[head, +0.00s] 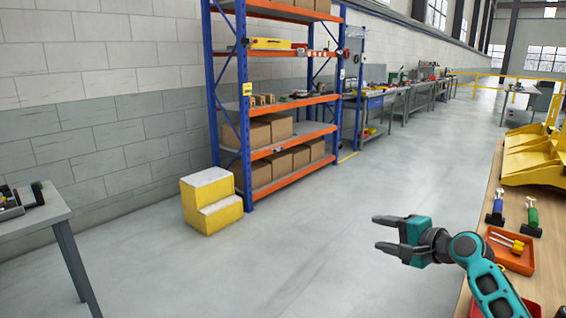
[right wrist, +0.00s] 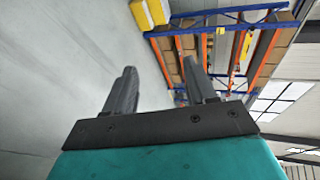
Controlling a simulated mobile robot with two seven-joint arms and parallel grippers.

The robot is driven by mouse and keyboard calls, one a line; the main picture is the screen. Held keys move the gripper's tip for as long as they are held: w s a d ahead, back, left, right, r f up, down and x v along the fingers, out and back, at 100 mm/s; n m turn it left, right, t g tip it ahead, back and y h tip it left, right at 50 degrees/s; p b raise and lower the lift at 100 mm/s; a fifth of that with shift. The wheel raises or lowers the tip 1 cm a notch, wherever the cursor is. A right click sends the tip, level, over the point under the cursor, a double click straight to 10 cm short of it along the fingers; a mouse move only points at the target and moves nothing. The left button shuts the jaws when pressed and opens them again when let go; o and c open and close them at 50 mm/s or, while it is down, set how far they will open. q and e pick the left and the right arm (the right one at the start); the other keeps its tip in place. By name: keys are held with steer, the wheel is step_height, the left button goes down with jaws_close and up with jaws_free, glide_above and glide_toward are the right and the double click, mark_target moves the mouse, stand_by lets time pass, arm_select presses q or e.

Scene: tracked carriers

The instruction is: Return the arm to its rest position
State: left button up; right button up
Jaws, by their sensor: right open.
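My right gripper (head: 384,233) is teal and dark grey, in the lower right of the head view. Its two fingers are apart with nothing between them. It is held over open floor, to the left of the wooden workbench (head: 545,275). In the right wrist view the right gripper (right wrist: 160,78) also shows its fingers spread and empty, with floor and shelving beyond. My left gripper is not in view.
On the workbench are an orange tray (head: 518,262), hand tools (head: 533,217) and a yellow machine part (head: 530,160). A blue and orange shelf rack (head: 290,152) and a yellow step stool (head: 209,200) stand by the wall. A grey table (head: 50,215) is at left. The floor between is clear.

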steer(key=w+d+r+n+t+h, duration=0.2)
steer(key=d+r+n+t+h, duration=0.1)
steer(key=d+n+h, duration=0.3)
steer(key=w+d+r+n+t+h, duration=0.1)
steer(key=d+r+n+t+h, duration=0.25)
steer(key=n, duration=0.55)
steer(key=s+a+f+g+y, duration=0.15)
steer(key=s+a+f, duration=0.25)
steer(key=s+f, duration=0.55)
steer(key=s+a+f+g+y, duration=0.1)
steer(key=s+a+f+g, duration=0.4)
steer(key=f, duration=0.8)
steer(key=s+a+f, duration=0.2)
steer(key=s, duration=0.5)
steer(key=s+a+f, duration=0.2)
steer(key=s+f, duration=0.1)
steer(key=s, duration=0.5)
steer(key=s+a+f+g+y, duration=0.1)
steer(key=s+a+f, duration=0.1)
steer(key=s, duration=0.5)
steer(key=shift+s+f+m, duration=0.2)
steer(key=shift+f+m, duration=0.2)
